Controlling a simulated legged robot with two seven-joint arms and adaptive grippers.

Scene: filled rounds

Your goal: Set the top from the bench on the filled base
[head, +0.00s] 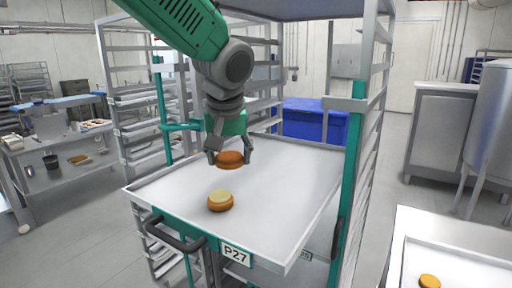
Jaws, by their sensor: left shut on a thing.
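My left gripper (230,156) is shut on a brown round top (230,160) and holds it in the air above the white tray (275,180) of the rack cart. The filled base (220,202), a round with a pale filling on its upper face, rests on the tray nearer the front edge. The held top is apart from the base, above and slightly to the right of it in the picture. My right gripper is not in view.
The cart has green and grey uprights, with a right upright (349,180) beside the tray. A blue bin (310,122) stands behind.

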